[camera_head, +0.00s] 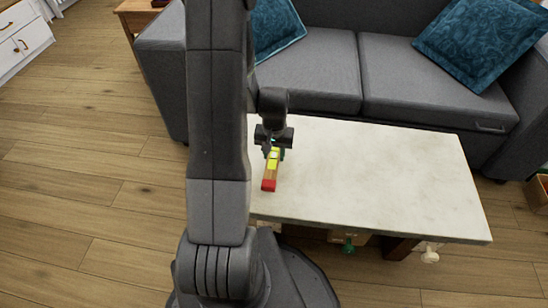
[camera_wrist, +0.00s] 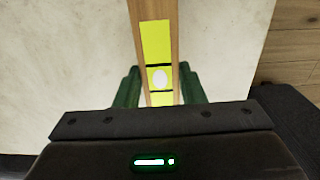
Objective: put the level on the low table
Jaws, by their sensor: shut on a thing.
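The level (camera_head: 270,172) is a wooden bar with a red end and a yellow-green vial in its middle. It also shows in the wrist view (camera_wrist: 155,42), running up between the green fingers. My gripper (camera_head: 274,152) is shut on the level, with one finger on each side of it. The low table (camera_head: 375,175) has a pale stone-like top, and the level is over its left part. I cannot tell whether the level touches the tabletop. Part of the table's left side is hidden behind my arm.
A grey sofa (camera_head: 310,72) with blue cushions stands along the table's far side. The rest of the tabletop is clear. Small things, one green (camera_head: 349,246) and one pale (camera_head: 430,256), show below the table's front edge. Wooden floor (camera_head: 90,200) lies open at the left.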

